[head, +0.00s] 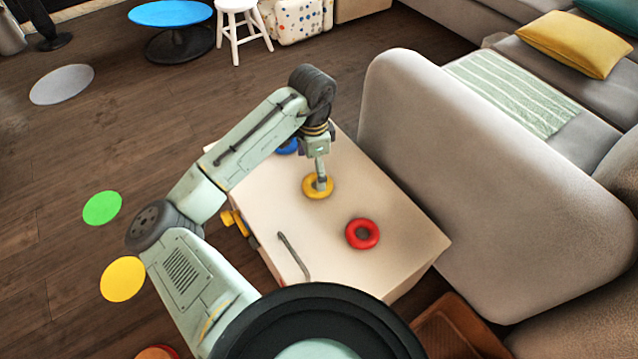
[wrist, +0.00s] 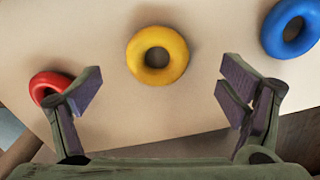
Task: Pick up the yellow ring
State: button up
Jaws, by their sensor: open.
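The yellow ring (head: 310,191) lies flat on the pale table top, under my gripper (head: 319,180), which partly covers it in the head view. In the wrist view the whole yellow ring (wrist: 158,77) shows, a little beyond the fingertips and roughly centred between them. My gripper (wrist: 162,88) is open and empty, with its two fingers spread wide. Whether the fingers touch the ring or the table cannot be told.
A red ring (head: 373,237) lies on the table's right part, and a blue ring (head: 288,147) lies behind my arm. A grey bent rod (head: 292,256) lies near the left edge. A grey sofa (head: 470,180) stands close on the right.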

jog(key=f, duration=0.4)
jog(key=d+f, duration=0.1)
jog(key=f, duration=0.1)
jog(key=shift+c, duration=0.6)
jog(key=shift+r, duration=0.1)
jog(key=c, duration=1.1)
